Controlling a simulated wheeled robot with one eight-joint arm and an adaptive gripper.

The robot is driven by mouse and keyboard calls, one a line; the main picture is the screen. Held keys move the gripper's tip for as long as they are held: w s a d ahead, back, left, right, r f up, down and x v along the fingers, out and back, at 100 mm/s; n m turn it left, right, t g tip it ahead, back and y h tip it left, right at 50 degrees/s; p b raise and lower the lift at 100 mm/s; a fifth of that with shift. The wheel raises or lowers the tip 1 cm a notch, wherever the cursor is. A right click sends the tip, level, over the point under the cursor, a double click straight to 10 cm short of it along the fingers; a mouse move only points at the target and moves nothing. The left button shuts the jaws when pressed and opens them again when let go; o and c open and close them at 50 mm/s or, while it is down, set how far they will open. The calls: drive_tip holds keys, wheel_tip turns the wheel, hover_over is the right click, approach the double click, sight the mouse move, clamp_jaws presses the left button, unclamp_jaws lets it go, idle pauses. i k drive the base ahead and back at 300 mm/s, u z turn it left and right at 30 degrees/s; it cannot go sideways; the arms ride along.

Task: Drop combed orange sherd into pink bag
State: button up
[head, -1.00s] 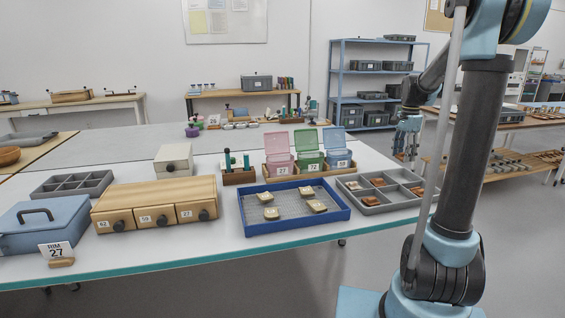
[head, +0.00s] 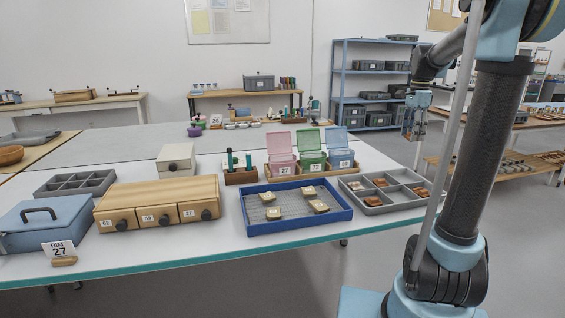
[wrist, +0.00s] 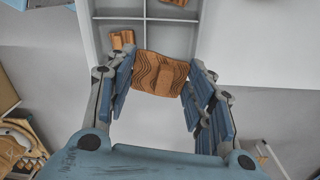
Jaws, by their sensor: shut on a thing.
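My gripper (wrist: 163,82) is shut on the combed orange sherd (wrist: 158,74), whose face has dark wavy lines, in the wrist view. It holds the sherd above the edge of the grey compartment tray.
The grey compartment tray (head: 372,210) holds several orange-brown sherds. A blue-rimmed mesh tray (head: 298,226) with several pale sherds lies in front of the boxes. The green box (head: 311,157) and blue box (head: 341,157) stand right of the pink one.

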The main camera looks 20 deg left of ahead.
sight(285, 175)
drive_tip(key=z, duration=1.2)
drive_tip(key=k, duration=1.35)
drive_tip(key=u, duration=1.6)
drive_tip(key=i, duration=0.9)
drive_tip(key=u, duration=0.05)
